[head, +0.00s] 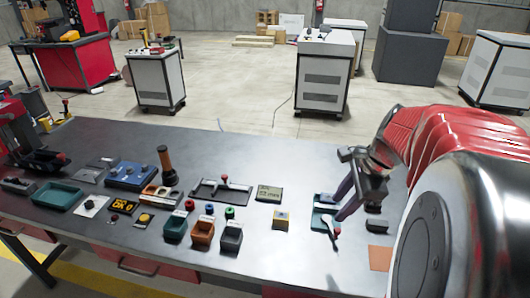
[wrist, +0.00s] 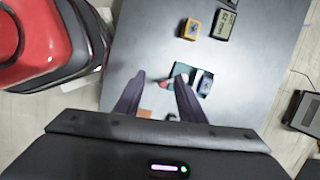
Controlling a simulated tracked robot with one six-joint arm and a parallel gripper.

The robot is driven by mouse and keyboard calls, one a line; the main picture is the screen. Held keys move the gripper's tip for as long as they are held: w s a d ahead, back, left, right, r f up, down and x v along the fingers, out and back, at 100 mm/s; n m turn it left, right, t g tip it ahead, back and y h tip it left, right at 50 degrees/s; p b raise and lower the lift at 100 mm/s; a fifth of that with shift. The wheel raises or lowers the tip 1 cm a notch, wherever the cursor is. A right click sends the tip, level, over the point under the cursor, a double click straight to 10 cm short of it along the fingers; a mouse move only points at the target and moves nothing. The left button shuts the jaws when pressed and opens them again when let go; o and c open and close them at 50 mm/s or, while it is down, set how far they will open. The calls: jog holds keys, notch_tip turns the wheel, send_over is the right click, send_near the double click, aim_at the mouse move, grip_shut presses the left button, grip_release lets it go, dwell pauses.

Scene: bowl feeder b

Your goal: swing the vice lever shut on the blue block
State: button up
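The small vice has a teal base (head: 318,219) on the right part of the bench; the base also shows in the wrist view (wrist: 181,70). Its lever ends in a red knob (head: 336,233) at the near side, seen in the wrist view as a red spot (wrist: 163,85). A small dark bluish block (wrist: 205,82) sits at the vice's far side; whether the jaw touches it I cannot tell. My gripper (head: 342,206) is above and right of the vice. Its two dark fingers (wrist: 158,92) are apart with nothing held between them. One finger partly covers the vice.
A yellow block (head: 282,222) and a small display (head: 269,193) stand left of the vice. A dark block (head: 376,226) and an orange pad (head: 380,259) lie to the right. Several coloured bins (head: 202,233) are further left. Bare bench lies in front of the vice.

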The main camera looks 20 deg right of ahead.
aim_at(338, 230)
jog(key=s+d+f+m, duration=0.1)
jog(key=d+f+m, duration=0.1)
jog(key=d+m, duration=0.4)
jog(key=shift+s+d+f+y, duration=0.2)
jog(key=shift+s+d+y, duration=0.15)
jog(key=shift+d, duration=0.75)
jog(key=x, duration=1.4)
jog(key=shift+w+r, duration=0.15)
jog(key=shift+w, duration=0.2)
jog(key=shift+t, duration=0.3)
jog(key=shift+c, duration=0.2)
grip_shut()
